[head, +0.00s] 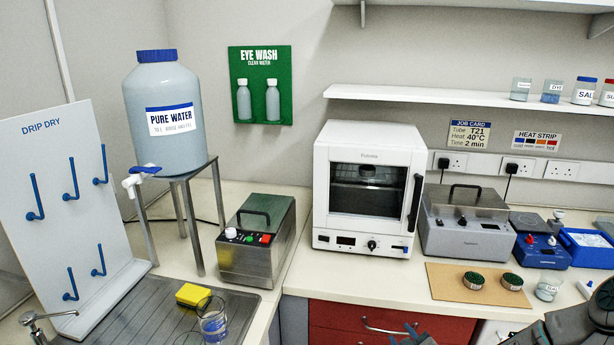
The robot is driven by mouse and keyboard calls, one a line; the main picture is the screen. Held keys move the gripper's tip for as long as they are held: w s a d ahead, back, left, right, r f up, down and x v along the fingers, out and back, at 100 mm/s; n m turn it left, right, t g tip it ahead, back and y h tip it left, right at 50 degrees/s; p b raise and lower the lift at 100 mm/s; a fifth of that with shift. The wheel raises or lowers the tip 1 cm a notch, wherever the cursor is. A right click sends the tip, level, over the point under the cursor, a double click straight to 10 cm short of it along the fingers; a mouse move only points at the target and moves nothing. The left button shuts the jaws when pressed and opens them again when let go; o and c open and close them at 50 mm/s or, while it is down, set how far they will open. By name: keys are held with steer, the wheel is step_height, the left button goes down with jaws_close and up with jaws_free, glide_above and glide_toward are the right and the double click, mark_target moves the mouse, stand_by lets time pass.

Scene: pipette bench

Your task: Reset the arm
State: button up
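Dark parts of my arm show along the bottom edge of the head view, at the lower right corner and a little left of it. My gripper (412,336) seems to be the dark piece with small blue parts at the bottom edge, in front of the red drawers. It is cut off by the frame, so its fingers and anything between them cannot be made out. It appears apart from the things on the bench.
A white oven (366,240), a grey lidded box (466,240) and a steel unit (257,262) stand at the back. A brown mat (450,290) holds two green-topped round items. A glass beaker (213,325) and yellow sponge (193,294) sit by the sink. Bench in front is mostly clear.

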steer(key=s+a+r+n+g, duration=0.4)
steer(key=s+r+n, duration=0.6)
steer(key=n, duration=0.4)
steer(key=s+a+r+n+g+h, duration=0.1)
steer(key=s+a+r+n+g, duration=0.3)
steer(key=s+r+n, duration=0.7)
steer(key=s+n+g, duration=0.1)
steer(key=n+g, duration=0.1)
steer(key=shift+s+a+r+n+g, duration=0.15)
steer(key=shift+a+r+n+g, duration=0.15)
steer(key=shift+a+n, duration=0.1)
